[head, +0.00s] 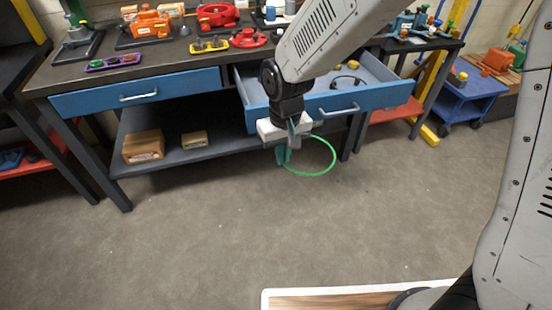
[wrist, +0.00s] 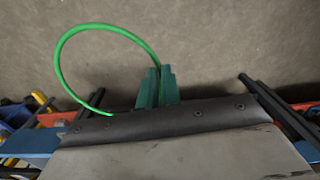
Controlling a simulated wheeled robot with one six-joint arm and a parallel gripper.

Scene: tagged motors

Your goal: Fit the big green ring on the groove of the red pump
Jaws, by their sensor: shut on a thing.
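My gripper (head: 283,157) is shut on the big green ring (head: 334,161) and holds it in the air in front of the bench's open drawer. The ring hangs out to the right of the fingers in the head view. In the wrist view the teal fingers (wrist: 156,88) pinch one side of the ring (wrist: 57,62), which loops to the left; part of it is hidden low down. A red round housing, which looks like the red pump (head: 217,14), stands on the bench top at the back, apart from the ring. Its groove is too small to make out.
The blue drawer (head: 345,105) is pulled out behind my gripper, with a dark curved part inside. A yellow tray (head: 209,45), a purple tray (head: 113,62) and an orange motor (head: 150,27) are on the bench. Boxes (head: 143,147) sit on the lower shelf. The floor in front is clear.

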